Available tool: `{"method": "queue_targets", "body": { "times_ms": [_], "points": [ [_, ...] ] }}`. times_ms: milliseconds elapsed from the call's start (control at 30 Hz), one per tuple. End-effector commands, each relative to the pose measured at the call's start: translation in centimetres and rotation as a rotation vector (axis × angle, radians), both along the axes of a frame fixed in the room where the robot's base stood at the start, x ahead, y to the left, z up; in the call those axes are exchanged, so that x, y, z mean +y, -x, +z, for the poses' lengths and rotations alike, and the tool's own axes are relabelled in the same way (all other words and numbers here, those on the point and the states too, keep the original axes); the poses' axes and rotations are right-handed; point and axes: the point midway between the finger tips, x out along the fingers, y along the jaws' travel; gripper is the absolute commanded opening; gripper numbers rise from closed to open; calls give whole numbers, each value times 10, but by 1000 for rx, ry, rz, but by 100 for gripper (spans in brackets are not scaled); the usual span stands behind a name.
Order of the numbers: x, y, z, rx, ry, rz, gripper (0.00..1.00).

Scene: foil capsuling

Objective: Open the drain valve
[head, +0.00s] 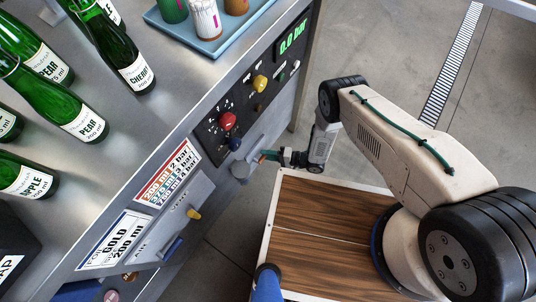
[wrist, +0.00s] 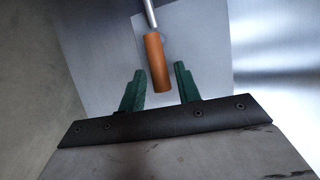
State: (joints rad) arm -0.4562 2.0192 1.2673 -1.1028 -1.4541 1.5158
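An orange cylindrical handle (wrist: 157,62) on a thin metal rod (wrist: 150,12) shows in the wrist view, against a grey panel. I take it to be the drain valve's lever; no label on it can be read. My gripper (wrist: 160,70) is open, with its two green fingers on either side of the handle's near end. Gaps show on both sides, so I see no contact. In the head view my gripper (head: 268,156) is at the front of the machine, beside a grey rounded part (head: 240,169). The handle is small and partly hidden there.
The machine's control panel has a red knob (head: 227,120), a yellow knob (head: 260,83) and a green display (head: 293,38) reading 0.0 bar. Green bottles (head: 85,122) and a blue tray (head: 205,45) stand on the steel top. Open floor lies to the right.

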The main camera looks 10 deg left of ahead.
Motion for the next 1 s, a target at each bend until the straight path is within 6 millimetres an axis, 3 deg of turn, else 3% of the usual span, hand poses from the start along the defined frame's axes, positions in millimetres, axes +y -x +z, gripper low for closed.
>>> {"method": "queue_targets", "body": {
  "times_ms": [33, 100, 567, 1000],
  "points": [
    [0, 0, 0, 0, 0, 0, 17],
    [0, 0, 0, 0, 0, 0, 0],
    [-1, 0, 4, -67, 30, -2, 0],
    [1, 5, 21, -397, 167, 0, 0]
  ]
}}
